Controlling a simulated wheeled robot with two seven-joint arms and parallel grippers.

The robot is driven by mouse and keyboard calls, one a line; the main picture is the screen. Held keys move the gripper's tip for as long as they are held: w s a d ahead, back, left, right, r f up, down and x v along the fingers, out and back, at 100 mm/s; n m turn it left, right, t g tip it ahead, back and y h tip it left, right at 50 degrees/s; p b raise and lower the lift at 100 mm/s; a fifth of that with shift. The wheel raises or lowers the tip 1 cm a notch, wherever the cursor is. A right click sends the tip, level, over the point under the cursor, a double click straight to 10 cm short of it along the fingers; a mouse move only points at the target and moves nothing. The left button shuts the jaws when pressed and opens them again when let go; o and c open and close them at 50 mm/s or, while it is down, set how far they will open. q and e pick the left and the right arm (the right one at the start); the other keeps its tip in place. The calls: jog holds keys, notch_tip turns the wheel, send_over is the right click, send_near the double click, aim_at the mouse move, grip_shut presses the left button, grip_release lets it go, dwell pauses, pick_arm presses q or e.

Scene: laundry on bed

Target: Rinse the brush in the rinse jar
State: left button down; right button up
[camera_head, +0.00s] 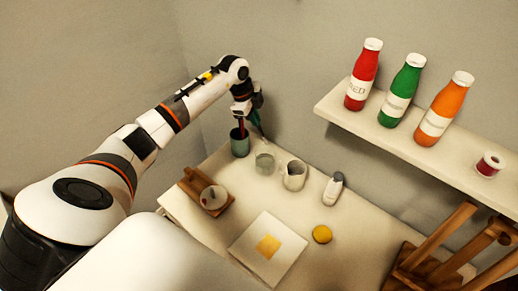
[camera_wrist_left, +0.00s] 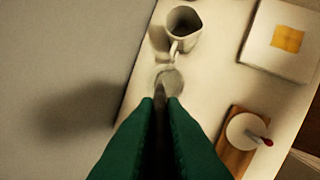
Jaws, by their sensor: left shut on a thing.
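My left gripper (camera_head: 257,124) reaches down at the back left of the table, beside the teal cup (camera_head: 240,142) and above the clear glass jar (camera_head: 264,162). Its green fingers (camera_wrist_left: 160,104) are shut on a slim thing, seemingly the brush, mostly hidden between them. In the left wrist view the glass jar (camera_wrist_left: 172,80) lies just past the fingertips and is partly covered by them. I cannot tell whether the brush tip is inside the jar. A dark purple stick (camera_head: 241,124) shows above the teal cup. My right gripper is not in view.
A white mug (camera_head: 294,176) stands close right of the jar. A wooden board (camera_head: 190,189) with a white round dish (camera_head: 212,198), a white sheet with a yellow square (camera_head: 268,247), a yellow disc (camera_head: 322,234) and a small bottle (camera_head: 334,188) lie nearby. Bottles stand on a shelf (camera_head: 350,122).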

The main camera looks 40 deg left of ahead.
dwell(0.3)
pick_arm(q)
notch_tip(320, 180, up, 4)
jog(key=p, duration=0.3)
jog(key=shift+r+p, duration=0.1)
jog(key=shift+p, duration=0.2)
dwell(0.6)
